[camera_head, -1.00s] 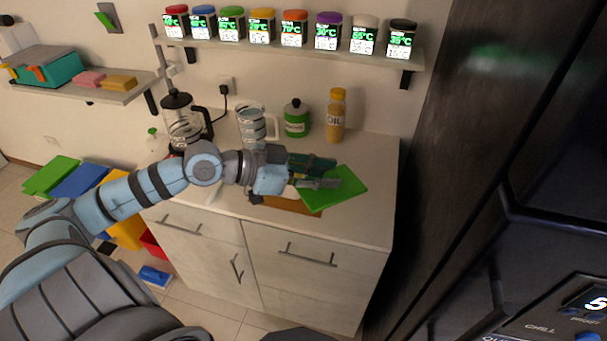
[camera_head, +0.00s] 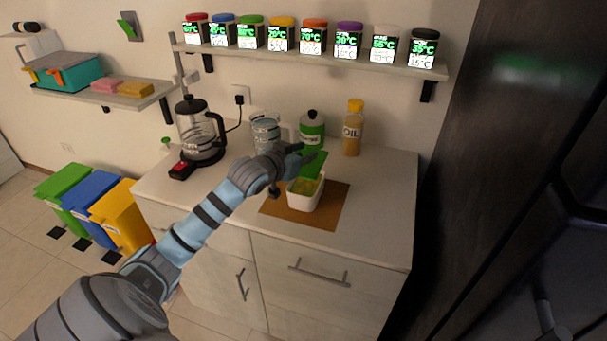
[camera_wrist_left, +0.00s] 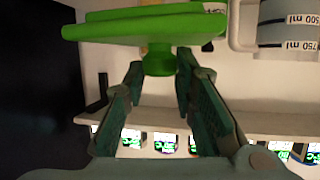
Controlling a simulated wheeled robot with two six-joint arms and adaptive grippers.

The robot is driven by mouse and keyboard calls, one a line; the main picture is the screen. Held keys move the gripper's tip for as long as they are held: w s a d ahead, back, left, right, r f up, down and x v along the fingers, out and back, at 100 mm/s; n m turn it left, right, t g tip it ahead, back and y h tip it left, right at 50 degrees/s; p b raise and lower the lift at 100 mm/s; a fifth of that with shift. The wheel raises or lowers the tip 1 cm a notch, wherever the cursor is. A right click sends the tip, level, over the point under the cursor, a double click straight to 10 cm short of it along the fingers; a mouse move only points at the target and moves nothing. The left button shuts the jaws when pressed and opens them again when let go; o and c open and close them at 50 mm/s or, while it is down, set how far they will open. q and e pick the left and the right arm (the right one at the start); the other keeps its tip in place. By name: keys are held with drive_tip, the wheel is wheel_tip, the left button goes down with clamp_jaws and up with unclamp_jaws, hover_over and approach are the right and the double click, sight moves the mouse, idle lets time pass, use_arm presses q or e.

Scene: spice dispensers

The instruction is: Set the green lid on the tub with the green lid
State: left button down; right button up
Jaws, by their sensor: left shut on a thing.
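The green lid (camera_head: 314,164) is in my left gripper (camera_head: 293,160), above the back edge of the white tub and looking tilted in the head view. In the left wrist view, the fingers (camera_wrist_left: 158,75) are shut on the knob of the lid (camera_wrist_left: 140,27). The white tub (camera_head: 306,196) stands open on a brown mat (camera_head: 335,205) on the counter, with yellowish contents showing. Whether the lid touches the tub's rim cannot be told. My right gripper is not in view.
A kettle (camera_head: 200,135), a measuring jug (camera_head: 265,133), a green-banded canister (camera_head: 312,132) and an oil bottle (camera_head: 353,128) stand behind along the wall. A shelf (camera_head: 310,60) of spice dispensers is above. The counter's right side is clear; a dark tall surface (camera_head: 480,170) stands beyond.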

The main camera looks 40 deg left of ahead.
sight(304, 170)
use_arm(q)
wheel_tip(304, 170, down, 5)
drive_tip(key=shift+d+r+b, duration=0.1)
drive_tip(key=shift+r+b, duration=0.1)
drive_tip(key=shift+b, duration=0.2)
drive_tip(key=shift+f, duration=0.15)
drive_tip(key=shift+f, duration=0.15)
drive_tip(key=shift+f, duration=0.25)
drive_tip(key=c, duration=1.3)
unclamp_jaws()
